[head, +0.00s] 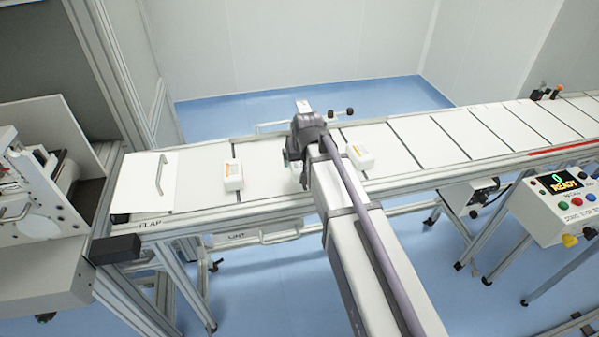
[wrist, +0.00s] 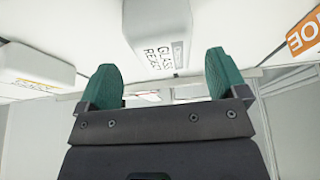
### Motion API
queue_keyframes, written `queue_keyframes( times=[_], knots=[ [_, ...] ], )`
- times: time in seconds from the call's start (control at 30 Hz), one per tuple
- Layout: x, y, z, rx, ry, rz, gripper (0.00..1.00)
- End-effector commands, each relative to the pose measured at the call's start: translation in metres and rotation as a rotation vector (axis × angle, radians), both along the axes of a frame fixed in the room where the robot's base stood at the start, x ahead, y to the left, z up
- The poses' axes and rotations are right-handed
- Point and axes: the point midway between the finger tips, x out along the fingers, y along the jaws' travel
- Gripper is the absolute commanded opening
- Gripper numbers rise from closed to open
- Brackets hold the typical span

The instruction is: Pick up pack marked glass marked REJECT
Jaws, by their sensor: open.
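The pack marked GLASS REJECT (wrist: 157,32) is a white block with dark lettering. In the wrist view it is at the top centre, beyond and between the fingertips, with no finger contact visible. My gripper (wrist: 161,70) has two green fingers spread apart with nothing between them. In the head view my gripper (head: 296,172) is over the conveyor, largely hidden by my arm. I cannot make out the marked pack there.
A white pack (head: 233,175) stands left of my gripper and another (head: 360,156) stands right. The white conveyor (head: 205,168) runs across, with a flap (head: 143,185) at its left end. A control box (head: 562,205) reads READY at the right.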

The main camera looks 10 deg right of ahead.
Motion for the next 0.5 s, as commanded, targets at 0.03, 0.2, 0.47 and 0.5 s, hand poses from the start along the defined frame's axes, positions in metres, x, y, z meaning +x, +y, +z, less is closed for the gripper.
queue_keyframes(
  times=[0.03, 0.2, 0.47, 0.5],
  knots=[
    [0.005, 0.001, -0.016, 0.000, 0.000, 0.001, 0.92],
    [0.018, 0.002, -0.044, 0.000, 0.000, 0.000, 0.92],
    [0.018, 0.002, -0.040, 0.000, 0.000, 0.000, 0.92],
    [0.018, 0.002, -0.040, 0.000, 0.000, 0.000, 0.92]
  ],
)
